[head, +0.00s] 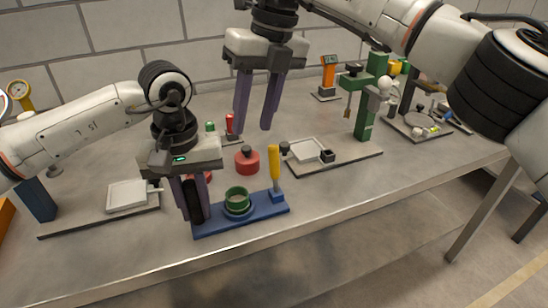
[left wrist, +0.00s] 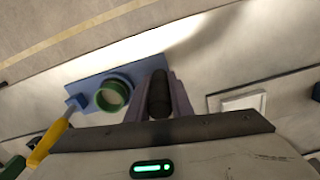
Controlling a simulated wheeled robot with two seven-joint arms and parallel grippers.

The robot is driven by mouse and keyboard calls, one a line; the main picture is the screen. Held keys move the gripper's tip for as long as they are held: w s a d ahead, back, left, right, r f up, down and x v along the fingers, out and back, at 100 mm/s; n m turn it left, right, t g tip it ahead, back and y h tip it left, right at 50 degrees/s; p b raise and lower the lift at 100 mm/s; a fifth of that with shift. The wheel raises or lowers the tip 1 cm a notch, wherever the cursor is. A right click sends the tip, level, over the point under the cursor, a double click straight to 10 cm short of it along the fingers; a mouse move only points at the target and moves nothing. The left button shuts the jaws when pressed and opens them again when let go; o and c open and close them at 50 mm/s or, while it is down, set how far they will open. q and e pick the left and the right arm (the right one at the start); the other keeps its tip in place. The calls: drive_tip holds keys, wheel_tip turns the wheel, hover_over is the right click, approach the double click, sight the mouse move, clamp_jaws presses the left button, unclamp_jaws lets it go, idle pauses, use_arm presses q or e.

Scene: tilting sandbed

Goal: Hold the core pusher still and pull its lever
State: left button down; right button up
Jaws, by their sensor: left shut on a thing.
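The core pusher has a blue base (head: 265,208) near the bench's front edge, with a green ring (head: 237,193) in its middle. Its yellow lever (head: 274,163) stands upright at the base's right end. A black grip (head: 200,202) is at the left end. My left gripper (head: 191,213) is shut on this black grip. In the left wrist view the black grip (left wrist: 159,95) sits between the fingers, beside the green ring (left wrist: 112,96); the yellow lever (left wrist: 50,141) is at lower left. My right gripper (head: 254,125) is open and empty, above and behind the lever.
A red round part (head: 247,161) lies behind the pusher. A white tray on a dark board (head: 127,195) is at left; another white tray (head: 306,150) is right of the lever. A green stand (head: 368,100) rises further right. The bench's front strip is clear.

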sight(275, 147)
drive_tip(key=shift+h, duration=0.9)
drive_tip(key=d+r, duration=0.1)
drive_tip(key=s+d+r, duration=0.1)
drive_tip(key=d, duration=0.1)
drive_tip(key=shift+r, duration=0.3)
drive_tip(key=shift+s+d+r, duration=0.1)
drive_tip(key=shift+d+r, duration=0.05)
drive_tip(key=shift+d, duration=0.2)
drive_tip(key=shift+d+f, duration=0.1)
drive_tip(key=shift+f, duration=0.1)
drive_tip(key=f, duration=1.1)
drive_tip(key=shift+s+a+f, duration=0.15)
drive_tip(key=shift+a+f, duration=0.05)
clamp_jaws()
